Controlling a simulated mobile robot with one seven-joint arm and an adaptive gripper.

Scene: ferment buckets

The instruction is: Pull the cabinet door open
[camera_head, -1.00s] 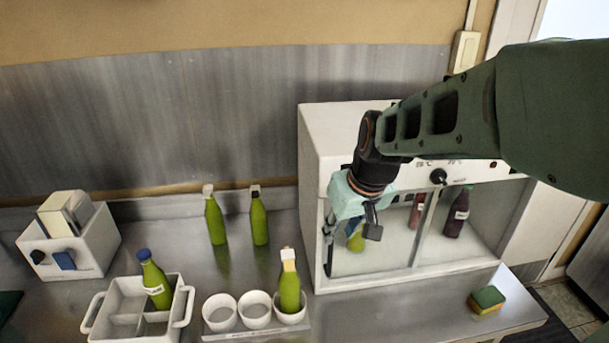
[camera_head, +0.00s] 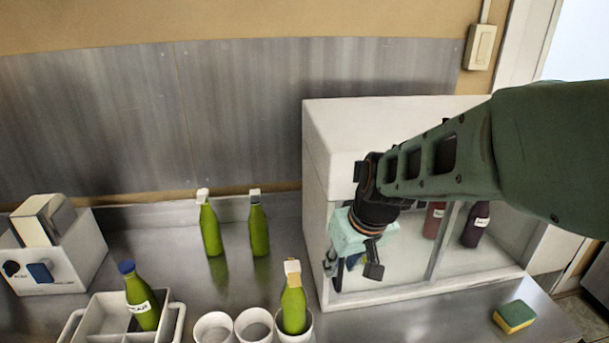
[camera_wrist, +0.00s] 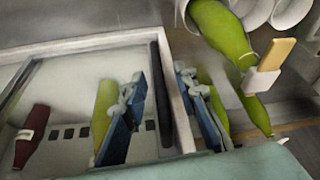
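The white cabinet (camera_head: 400,112) stands on the steel counter, with bottles visible behind its glass front. Its left glass door looks shut in the head view. A dark vertical handle (camera_wrist: 160,95) runs along the door's edge in the wrist view. My gripper (camera_head: 352,266) is at the left part of the front, partly hidden by my wrist. In the wrist view my gripper (camera_wrist: 163,112) is open, with one blue-padded finger on each side of the handle. I see gaps beside the handle; contact is not clear.
Two green bottles (camera_head: 209,228) (camera_head: 259,229) stand left of the cabinet. A third green bottle (camera_head: 293,305) stands in a white cup, near other cups. A white caddy (camera_head: 95,318) holds a blue-capped bottle. A sponge (camera_head: 514,317) lies at front right.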

